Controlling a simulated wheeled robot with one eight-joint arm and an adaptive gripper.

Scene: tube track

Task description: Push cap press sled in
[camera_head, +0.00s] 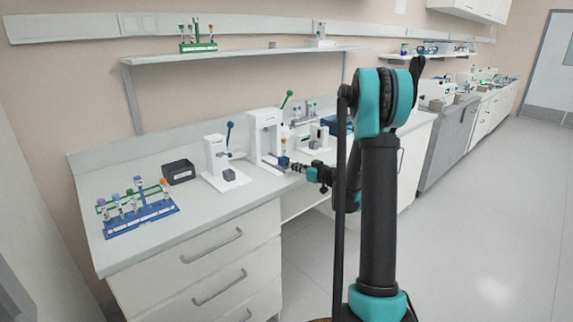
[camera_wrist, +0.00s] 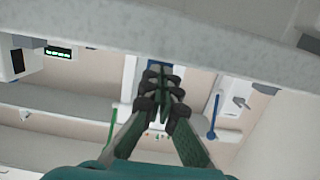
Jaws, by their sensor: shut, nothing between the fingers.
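A white press with a green lever (camera_head: 264,133) stands on the bench in the head view. Its lever (camera_head: 287,99) points up to the right; it also shows in the wrist view (camera_wrist: 112,138). A small blue part (camera_head: 283,161), seemingly the sled's front, sits low at the press's front. In the wrist view a blue piece (camera_wrist: 165,68) shows behind my fingertips. My gripper (camera_head: 300,168) is at the press's front, close to the blue part; contact cannot be told. In the wrist view my gripper (camera_wrist: 160,76) is shut and empty. The fingers partly hide the sled.
A smaller white device with a blue lever (camera_head: 218,157) stands left of the press. A dark box (camera_head: 178,171) and a blue tube rack (camera_head: 141,217) are farther left. More devices (camera_head: 319,137) stand to the right. A shelf (camera_head: 235,55) runs above the bench.

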